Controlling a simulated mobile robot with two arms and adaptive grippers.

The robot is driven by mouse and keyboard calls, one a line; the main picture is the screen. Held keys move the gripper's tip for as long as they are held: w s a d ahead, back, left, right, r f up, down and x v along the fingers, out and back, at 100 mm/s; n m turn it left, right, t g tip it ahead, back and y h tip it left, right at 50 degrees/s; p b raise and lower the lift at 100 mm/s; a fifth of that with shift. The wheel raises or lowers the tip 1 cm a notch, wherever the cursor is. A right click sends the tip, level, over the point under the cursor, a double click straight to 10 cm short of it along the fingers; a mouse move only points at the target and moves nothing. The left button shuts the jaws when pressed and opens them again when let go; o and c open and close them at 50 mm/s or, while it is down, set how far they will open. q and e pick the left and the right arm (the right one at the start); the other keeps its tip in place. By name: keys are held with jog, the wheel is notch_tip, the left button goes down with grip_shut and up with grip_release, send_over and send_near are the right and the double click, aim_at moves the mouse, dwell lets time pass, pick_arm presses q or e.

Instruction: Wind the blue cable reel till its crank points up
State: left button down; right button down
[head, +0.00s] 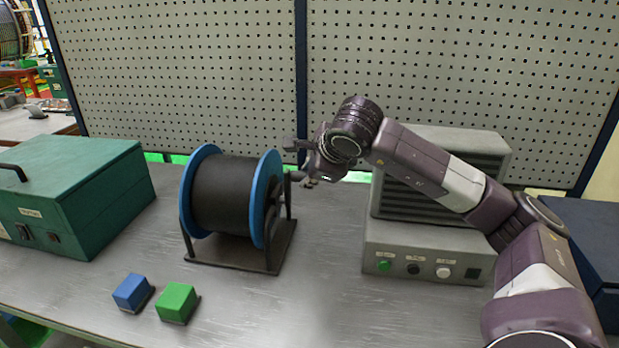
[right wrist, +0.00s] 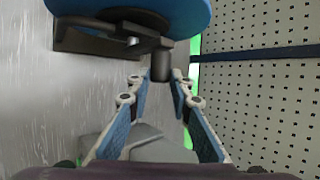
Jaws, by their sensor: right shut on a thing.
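The cable reel (head: 225,195) has blue flanges and a black wound drum, and sits in a dark stand (head: 240,254) on the table. Its crank is on the right side, partly hidden by the flange and stand in the head view. In the right wrist view the crank arm (right wrist: 112,32) lies across the blue flange, with the handle (right wrist: 161,66) at its pegboard-side end. The crank's exact angle is hard to tell. My right gripper (right wrist: 161,82) is shut on the handle; it also shows in the head view (head: 297,161). My left gripper is out of view.
A green case (head: 95,195) stands left of the reel. A blue block (head: 131,292) and a green block (head: 177,302) lie in front. A grey control box (head: 425,252) stands right, below my right arm. A pegboard (head: 190,70) closes the back.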

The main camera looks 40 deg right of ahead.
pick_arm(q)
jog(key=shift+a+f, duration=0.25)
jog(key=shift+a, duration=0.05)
pick_arm(e)
jog(key=shift+s+a+f+g, duration=0.15)
jog(key=shift+s+a+f, duration=0.05)
jog(key=shift+f, duration=0.2)
jog(key=shift+s+a+f+g, duration=0.15)
jog(key=shift+f, duration=0.2)
jog(key=c, duration=1.8)
grip_release()
jog(key=shift+o, duration=0.3)
jog(key=shift+w+d, duration=0.1)
jog(key=shift+d, duration=0.05)
jog(key=shift+r, duration=0.15)
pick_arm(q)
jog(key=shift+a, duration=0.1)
pick_arm(e)
jog(key=v, duration=1.2)
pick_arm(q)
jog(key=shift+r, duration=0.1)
pick_arm(e)
jog(key=shift+d, duration=0.1)
